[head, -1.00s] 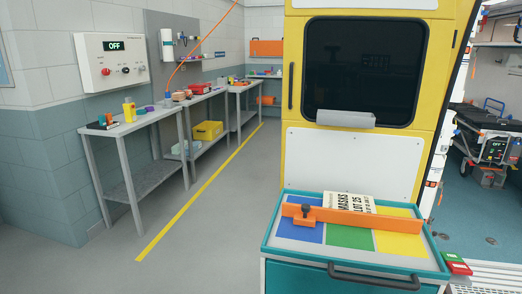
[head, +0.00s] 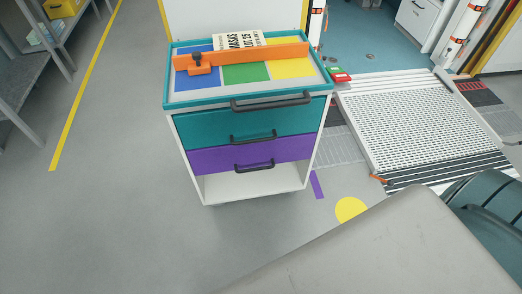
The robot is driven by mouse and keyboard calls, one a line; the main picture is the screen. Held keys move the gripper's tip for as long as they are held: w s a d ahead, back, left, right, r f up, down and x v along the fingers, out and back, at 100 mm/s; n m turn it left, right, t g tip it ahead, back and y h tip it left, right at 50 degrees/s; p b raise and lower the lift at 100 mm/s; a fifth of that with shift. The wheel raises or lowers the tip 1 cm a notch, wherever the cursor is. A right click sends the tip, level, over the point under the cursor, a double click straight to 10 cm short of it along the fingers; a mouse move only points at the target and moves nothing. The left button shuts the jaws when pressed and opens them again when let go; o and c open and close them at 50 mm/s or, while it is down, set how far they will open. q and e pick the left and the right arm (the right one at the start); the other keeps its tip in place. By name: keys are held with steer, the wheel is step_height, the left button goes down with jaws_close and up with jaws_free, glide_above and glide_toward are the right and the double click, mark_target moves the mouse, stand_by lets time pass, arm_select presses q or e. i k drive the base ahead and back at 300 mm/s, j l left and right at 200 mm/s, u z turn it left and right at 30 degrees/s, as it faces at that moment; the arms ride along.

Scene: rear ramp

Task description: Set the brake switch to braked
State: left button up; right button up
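A small red and green part (head: 339,75) sits at the right side of the drawer cart (head: 180,128) in the head view. It looks like a switch, but it is too small to tell if it is the brake switch or how it is set. The cart has a teal-rimmed top, a teal drawer (head: 220,128), a purple drawer (head: 285,149) and an open white shelf (head: 255,182). Neither of my grippers is in view.
An orange bar (head: 255,55) with a black knob crosses the cart top, beside a printed sheet (head: 240,40). A ramp (head: 405,120) lies right. A grey surface (head: 390,255) fills the lower right. A yellow disc (head: 351,209) marks the floor. Floor left of the cart is clear.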

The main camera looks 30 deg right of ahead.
mark_target(337, 73)
steer(key=z, duration=1.4)
